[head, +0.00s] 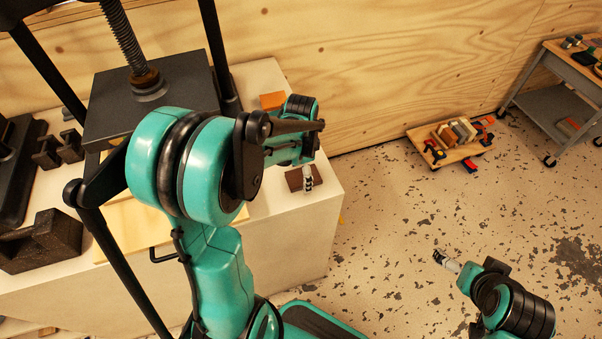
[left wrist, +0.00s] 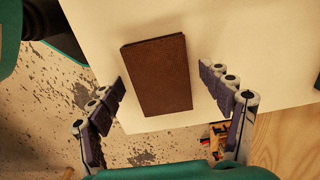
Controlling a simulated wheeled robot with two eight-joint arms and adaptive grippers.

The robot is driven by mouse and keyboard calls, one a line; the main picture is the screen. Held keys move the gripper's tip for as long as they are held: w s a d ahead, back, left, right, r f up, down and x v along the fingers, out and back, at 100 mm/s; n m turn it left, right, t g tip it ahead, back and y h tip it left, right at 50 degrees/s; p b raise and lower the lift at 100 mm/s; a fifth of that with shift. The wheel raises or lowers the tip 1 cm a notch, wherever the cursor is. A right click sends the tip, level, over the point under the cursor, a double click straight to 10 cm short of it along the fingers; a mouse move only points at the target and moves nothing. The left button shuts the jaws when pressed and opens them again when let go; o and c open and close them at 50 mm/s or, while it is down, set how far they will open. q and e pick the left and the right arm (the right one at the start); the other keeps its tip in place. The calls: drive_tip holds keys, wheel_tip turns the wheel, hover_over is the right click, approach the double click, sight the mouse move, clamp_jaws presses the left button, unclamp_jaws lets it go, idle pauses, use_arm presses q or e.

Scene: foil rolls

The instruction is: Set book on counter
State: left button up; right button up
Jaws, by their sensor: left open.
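The brown book (left wrist: 157,76) lies flat on the white counter (left wrist: 100,22), close to the counter's edge. In the head view the book (head: 294,181) is at the counter's right end, partly covered by my left gripper (head: 308,184). In the left wrist view my left gripper (left wrist: 162,92) is open, with one finger on each side of the book. Gaps show between the fingers and the book. My right gripper (head: 440,258) hangs over the floor at lower right; its fingers are too small to judge.
A black press (head: 150,95) stands on the counter at left, with a dark tape dispenser (head: 42,240) near the front. An orange block (head: 272,101) lies behind my left arm. A low cart with blocks (head: 455,153) and a grey trolley (head: 560,100) stand at right. Floor between is clear.

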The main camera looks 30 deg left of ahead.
sight(301, 177)
use_arm(q)
wheel_tip(301, 177, up, 12)
drive_tip(key=p, duration=0.4)
drive_tip(key=s+d+r+n+t, duration=0.3)
drive_tip(key=s+d+n+t, duration=0.4)
drive_tip(key=s+d+n, duration=0.1)
drive_tip(key=shift+s+d, duration=0.85)
drive_tip(key=shift+d, duration=0.2)
wheel_tip(301, 177, down, 3)
drive_tip(key=shift+r+b, duration=0.1)
drive_tip(key=shift+b, duration=1.15)
